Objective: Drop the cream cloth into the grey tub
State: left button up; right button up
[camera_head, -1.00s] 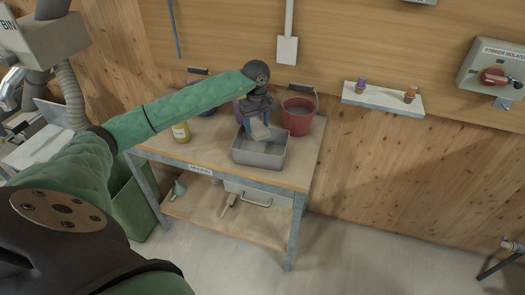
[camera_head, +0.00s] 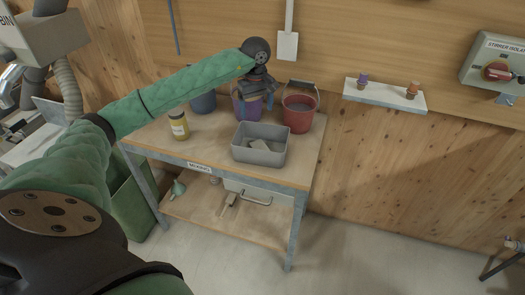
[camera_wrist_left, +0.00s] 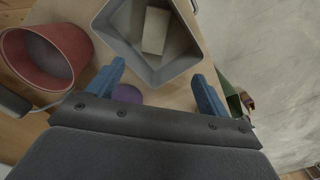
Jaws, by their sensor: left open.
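The grey tub (camera_head: 260,155) stands on the wooden bench, towards its front right. The cream cloth (camera_head: 260,144) lies inside the tub, and the left wrist view shows it as a pale block-like shape (camera_wrist_left: 155,31) against the tub's inner wall (camera_wrist_left: 118,35). My left gripper (camera_head: 248,112) is open and empty, above and behind the tub near the purple bucket. Its two blue fingers are spread apart in the left wrist view (camera_wrist_left: 157,88), with the tub beyond them. My right gripper is in neither view.
A red bucket (camera_head: 299,114) stands right of my left gripper, with a purple bucket (camera_head: 245,109) behind the gripper. A blue bucket (camera_head: 204,102) and a yellow jar (camera_head: 179,126) stand left. The bench's front right (camera_head: 297,172) is clear. A wall shelf (camera_head: 385,97) holds small items.

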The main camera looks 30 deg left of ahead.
pick_arm(q)
jog(key=shift+r+b, duration=0.35)
jog(key=shift+r, duration=0.9)
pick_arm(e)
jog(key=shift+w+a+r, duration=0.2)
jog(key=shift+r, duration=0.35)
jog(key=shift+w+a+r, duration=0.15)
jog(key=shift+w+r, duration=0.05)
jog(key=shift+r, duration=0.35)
